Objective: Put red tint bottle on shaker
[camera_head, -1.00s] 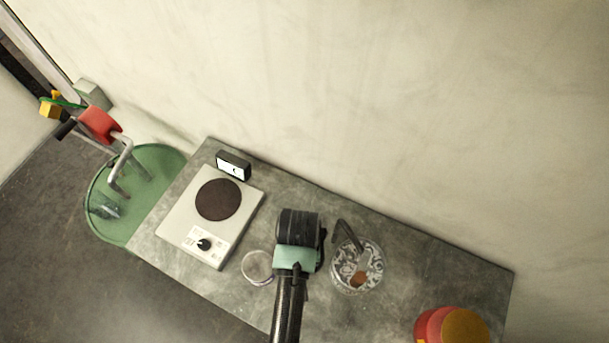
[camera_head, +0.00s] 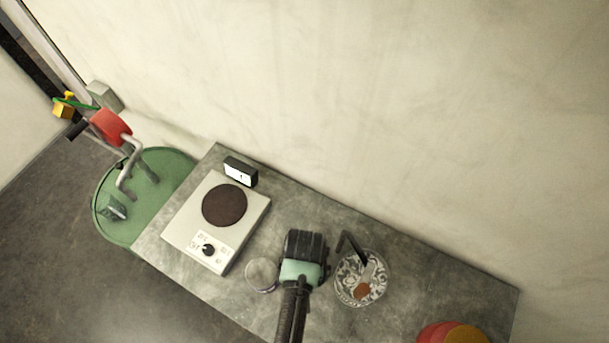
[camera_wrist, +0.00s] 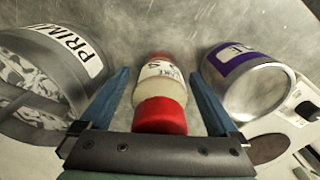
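The red-capped tint bottle (camera_wrist: 160,95) has a pale body and a white label. In the wrist view it lies in the gap between the two blue fingers of my gripper (camera_wrist: 167,72). The fingers are open, with space on both sides of the bottle. In the head view my gripper (camera_head: 304,258) is over the bench and hides the bottle. The shaker (camera_head: 184,238) is a white box with a round dark plate and a knob, left of my gripper. Its plate is bare. Part of it also shows at the right of the wrist view (camera_wrist: 290,128).
A purple-labelled jar (camera_wrist: 245,75) stands close right of the bottle in the wrist view; a can labelled PRIM (camera_wrist: 50,75) is close left. Red and orange containers (camera_head: 455,333) are at the bench's right. A small black display (camera_head: 240,170) sits behind the shaker.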

